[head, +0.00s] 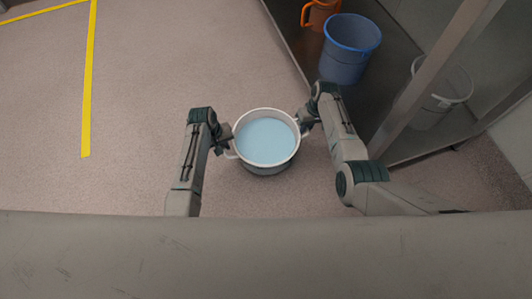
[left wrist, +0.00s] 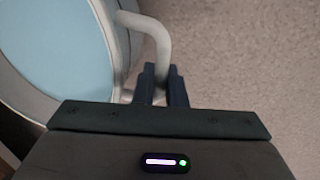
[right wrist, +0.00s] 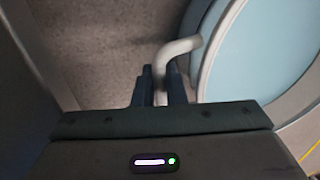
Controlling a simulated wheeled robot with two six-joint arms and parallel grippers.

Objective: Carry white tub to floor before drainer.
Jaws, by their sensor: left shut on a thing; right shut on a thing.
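The white tub (head: 266,168) is round, with a handle on each side and pale blue liquid inside. It sits between my two grippers in the head view and looks level. My left gripper (head: 229,143) is shut on the tub's left handle, which shows between the fingers in the left wrist view (left wrist: 155,40). My right gripper (head: 304,122) is shut on the right handle, seen in the right wrist view (right wrist: 180,50). The tub's underside is hidden, so I cannot tell whether it touches the floor. I cannot make out a drainer.
A metal rack at the right holds a blue bucket (head: 347,52), an orange jug (head: 322,14) and a clear bucket (head: 439,95). Its post (head: 437,75) stands near my right arm. Yellow tape (head: 89,85) marks the floor at the left. The floor (head: 160,75) there is clear.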

